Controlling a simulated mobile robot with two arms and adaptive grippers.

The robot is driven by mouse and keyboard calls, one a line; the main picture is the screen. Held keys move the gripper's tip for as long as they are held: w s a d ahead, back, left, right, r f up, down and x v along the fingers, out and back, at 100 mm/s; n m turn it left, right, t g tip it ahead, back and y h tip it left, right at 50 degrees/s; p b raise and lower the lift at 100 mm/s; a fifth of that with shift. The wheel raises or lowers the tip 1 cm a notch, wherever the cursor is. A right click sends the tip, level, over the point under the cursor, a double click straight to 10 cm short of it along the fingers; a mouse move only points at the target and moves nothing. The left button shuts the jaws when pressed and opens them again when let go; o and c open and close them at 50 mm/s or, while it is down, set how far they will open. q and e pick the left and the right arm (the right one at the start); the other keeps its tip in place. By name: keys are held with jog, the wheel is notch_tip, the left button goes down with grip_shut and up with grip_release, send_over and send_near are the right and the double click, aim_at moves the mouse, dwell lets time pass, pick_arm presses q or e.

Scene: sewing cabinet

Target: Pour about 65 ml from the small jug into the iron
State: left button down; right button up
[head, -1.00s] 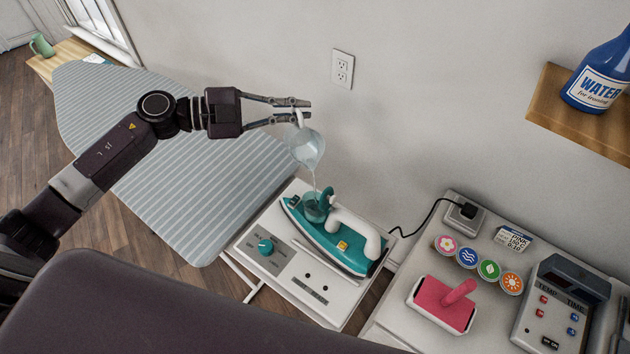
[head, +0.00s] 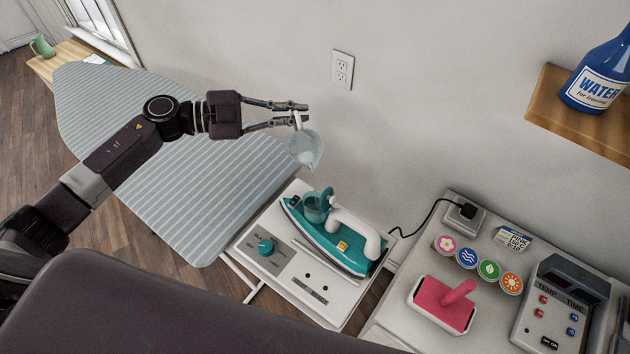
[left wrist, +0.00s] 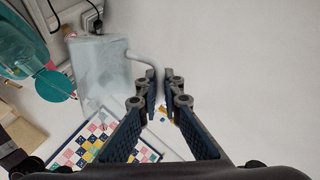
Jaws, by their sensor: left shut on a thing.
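My left gripper (head: 303,113) is shut on the handle of the small jug (head: 306,149). It holds the clear jug in the air above the iron, spout side toward the lower right. In the left wrist view the fingers (left wrist: 156,95) pinch the pale handle of the jug (left wrist: 100,72). How much water is in the jug I cannot tell. The teal iron (head: 325,243) with a white handle lies on the white station below, its clear teal tank (head: 316,208) under the jug. No stream shows between jug and tank. The tank's level is unclear. My right gripper is not in view.
A striped ironing board (head: 165,150) lies left of the iron. A blue water bottle (head: 598,78) stands on a wall shelf (head: 560,110).

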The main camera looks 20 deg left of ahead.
pick_arm(q)
jog(key=shift+w+a+f+n+b, duration=0.35)
jog(key=shift+w+f+n, duration=0.3)
jog(key=shift+f, duration=0.2)
jog(key=shift+w+a+f+n+h+b, duration=0.2)
jog(key=shift+w+a+f+n+b, duration=0.15)
jog(key=shift+w+f+n+b, duration=0.2)
jog(key=shift+w+a+f+n+h+b, duration=0.2)
jog(key=shift+w+a+f+n+b, duration=0.15)
jog(key=shift+w+f+n+b, duration=0.25)
jog(key=shift+s, duration=0.2)
jog(key=w+a+f+n+h+b, duration=0.1)
jog(key=w+a+f+n+b, duration=0.1)
jog(key=w+f+n+b, duration=0.1)
jog(key=shift+w+a+f+n+b, duration=0.25)
jog(key=shift+f+n+b, duration=0.65)
jog(key=shift+f+b, duration=0.6)
